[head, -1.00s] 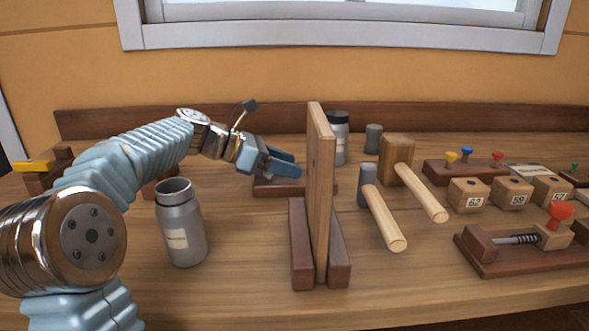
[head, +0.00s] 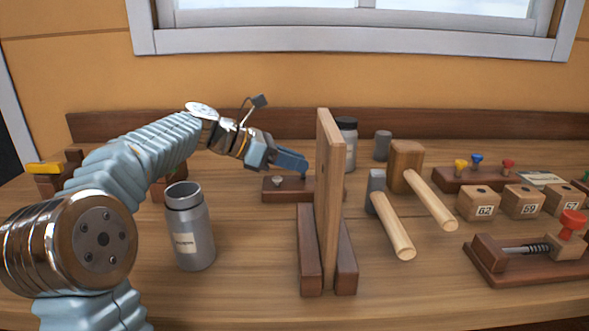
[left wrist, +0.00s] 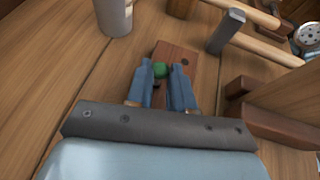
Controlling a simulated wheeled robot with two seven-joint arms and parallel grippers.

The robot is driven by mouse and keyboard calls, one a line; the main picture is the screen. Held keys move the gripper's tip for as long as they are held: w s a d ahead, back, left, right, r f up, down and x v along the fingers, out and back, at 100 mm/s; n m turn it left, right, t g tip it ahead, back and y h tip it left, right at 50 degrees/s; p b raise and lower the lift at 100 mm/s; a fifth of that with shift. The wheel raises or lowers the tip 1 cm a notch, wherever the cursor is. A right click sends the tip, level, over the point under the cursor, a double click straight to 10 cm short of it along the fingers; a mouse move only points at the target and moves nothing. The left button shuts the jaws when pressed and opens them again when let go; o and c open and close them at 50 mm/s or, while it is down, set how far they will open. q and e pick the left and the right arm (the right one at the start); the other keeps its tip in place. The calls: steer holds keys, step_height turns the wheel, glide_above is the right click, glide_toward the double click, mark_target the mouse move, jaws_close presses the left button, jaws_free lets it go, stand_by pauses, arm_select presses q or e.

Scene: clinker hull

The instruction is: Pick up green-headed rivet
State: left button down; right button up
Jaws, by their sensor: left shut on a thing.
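The green-headed rivet (left wrist: 160,70) shows as a green round head between the fingertips of my left gripper (left wrist: 162,76) in the left wrist view. My left gripper is shut on it. In the head view, my left gripper (head: 291,161) is above a low dark wooden block (head: 293,193), left of the upright board. The rivet cannot be made out there. A small silver-grey head (head: 277,181) stands on the block below the fingers. The block (left wrist: 177,54) also shows beyond the fingertips in the left wrist view. My right gripper is not in view.
An upright wooden board (head: 328,200) on two feet stands close right of the gripper. A grey open jar (head: 190,230) stands at front left. A dark-lidded jar (head: 347,145) and a mallet (head: 405,165) are behind the board. A red-knobbed clamp (head: 530,255) is at right.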

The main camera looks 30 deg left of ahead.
arm_select(q)
steer(key=s+d+r, duration=0.4)
steer(key=s+r, duration=0.7)
steer(key=s, duration=0.2)
steer(key=shift+s+d, duration=0.15)
steer(key=shift+s, duration=0.05)
